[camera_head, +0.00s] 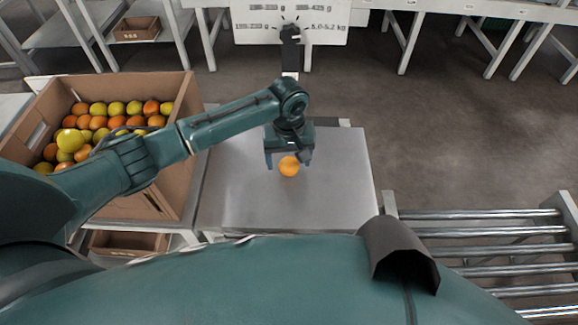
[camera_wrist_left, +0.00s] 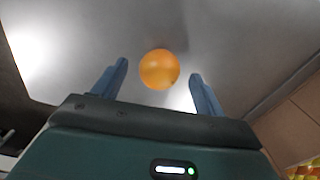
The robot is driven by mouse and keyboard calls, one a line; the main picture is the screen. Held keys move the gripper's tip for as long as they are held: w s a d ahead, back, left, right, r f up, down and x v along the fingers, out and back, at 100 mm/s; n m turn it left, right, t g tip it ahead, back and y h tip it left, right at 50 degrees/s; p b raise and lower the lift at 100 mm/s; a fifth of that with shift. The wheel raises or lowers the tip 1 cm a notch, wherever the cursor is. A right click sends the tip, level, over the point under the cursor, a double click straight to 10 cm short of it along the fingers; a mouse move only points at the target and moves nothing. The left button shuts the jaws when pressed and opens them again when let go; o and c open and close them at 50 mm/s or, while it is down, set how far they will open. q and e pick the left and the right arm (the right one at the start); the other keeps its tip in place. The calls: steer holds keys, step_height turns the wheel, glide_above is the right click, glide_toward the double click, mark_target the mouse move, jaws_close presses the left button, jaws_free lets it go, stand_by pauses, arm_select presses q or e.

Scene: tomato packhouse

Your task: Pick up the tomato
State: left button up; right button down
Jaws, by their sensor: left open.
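A single orange tomato (camera_head: 289,166) lies on the grey metal plate (camera_head: 240,200) in the middle of the head view. My left gripper (camera_head: 287,162) is over the plate at the tomato, its fingers apart. In the left wrist view the tomato (camera_wrist_left: 159,69) shows between and a little beyond the two blue fingertips of the left gripper (camera_wrist_left: 158,72), with a gap on each side. The gripper is open and holds nothing. My right gripper is not in either view.
A cardboard box (camera_head: 180,100) of orange, yellow and green tomatoes stands on the left. A roller conveyor (camera_head: 490,230) is at the lower right. A sign with weight ranges (camera_head: 255,25) stands behind the plate. The right side of the plate is bare.

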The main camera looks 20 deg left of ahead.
arm_select(q)
steer(key=shift+f, duration=0.55)
steer(key=c, duration=0.8)
steer(key=shift+r, duration=0.1)
